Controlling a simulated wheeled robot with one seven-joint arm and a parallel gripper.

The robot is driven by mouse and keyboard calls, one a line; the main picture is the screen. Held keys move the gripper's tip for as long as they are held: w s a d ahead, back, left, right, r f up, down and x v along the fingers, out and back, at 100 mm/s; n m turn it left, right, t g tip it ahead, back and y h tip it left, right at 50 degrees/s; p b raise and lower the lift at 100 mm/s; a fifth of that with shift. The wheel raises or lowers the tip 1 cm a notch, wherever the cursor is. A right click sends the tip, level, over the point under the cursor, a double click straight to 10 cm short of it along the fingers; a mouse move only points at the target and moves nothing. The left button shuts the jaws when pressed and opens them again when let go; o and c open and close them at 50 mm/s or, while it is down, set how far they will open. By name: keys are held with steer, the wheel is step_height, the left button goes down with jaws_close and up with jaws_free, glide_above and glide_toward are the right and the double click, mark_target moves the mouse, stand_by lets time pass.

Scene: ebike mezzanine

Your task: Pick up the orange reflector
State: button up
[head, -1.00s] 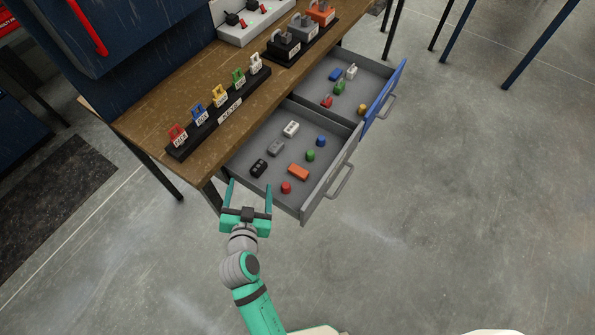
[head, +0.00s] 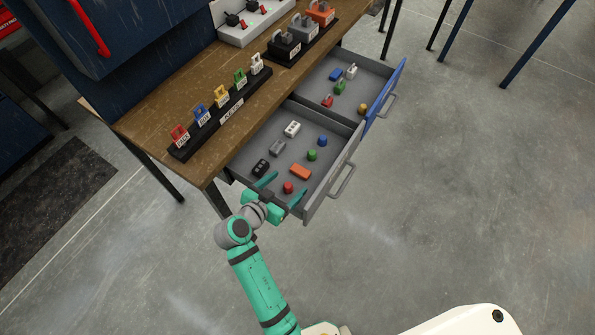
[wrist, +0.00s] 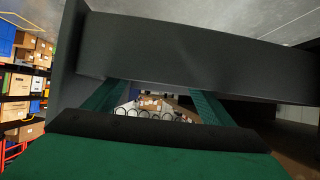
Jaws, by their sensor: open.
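The orange reflector (head: 300,171) appears as a small orange block lying on the floor of the near grey drawer (head: 336,181), which is pulled out. My gripper (head: 282,189) is open at the drawer's near left side, its two fingers apart. In the head view a red round piece (head: 288,187) appears between the fingers, and the orange reflector is just beyond them. I cannot tell the fingers' height over the drawer. The wrist view shows both green fingers (wrist: 155,98) spread, with a dark grey panel across their tips. The orange reflector is not visible there.
The near drawer also holds a black block (head: 261,168), a grey block (head: 277,148), a white block (head: 292,129), a green piece (head: 312,154) and a blue piece (head: 322,141). A second open drawer with a blue front (head: 385,96) is beyond. The wooden bench (head: 145,117) borders both.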

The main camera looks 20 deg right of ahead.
mark_target(300, 171)
steer(key=shift+x, duration=4.25)
steer(key=shift+w+r, duration=0.2)
steer(key=c, duration=1.2)
